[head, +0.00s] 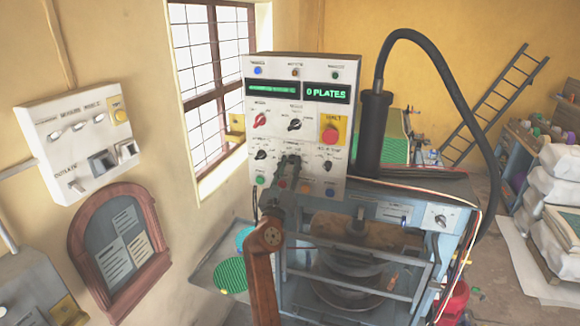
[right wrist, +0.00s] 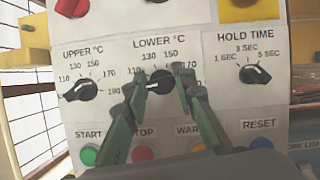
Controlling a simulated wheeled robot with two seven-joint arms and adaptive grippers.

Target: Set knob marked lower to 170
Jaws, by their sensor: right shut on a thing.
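The knob marked LOWER °C (right wrist: 158,84) is a black dial on the white control panel, in the middle of the right wrist view. The white mark on it shows toward its left side, near the 110 end of its scale; the fingers partly cover the scale. My right gripper (right wrist: 160,79) has its two fingers on either side of this knob and is shut on it. In the head view the right gripper (head: 288,165) is against the lower part of the control panel (head: 342,75) and hides the knob. My left gripper is not in view.
The UPPER °C knob (right wrist: 81,90) is left of the fingers and the HOLD TIME knob (right wrist: 255,74) right. Below are the green START button (right wrist: 90,155), a red button (right wrist: 143,154) and the blue RESET button (right wrist: 262,144). The press (head: 360,262) stands below the panel.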

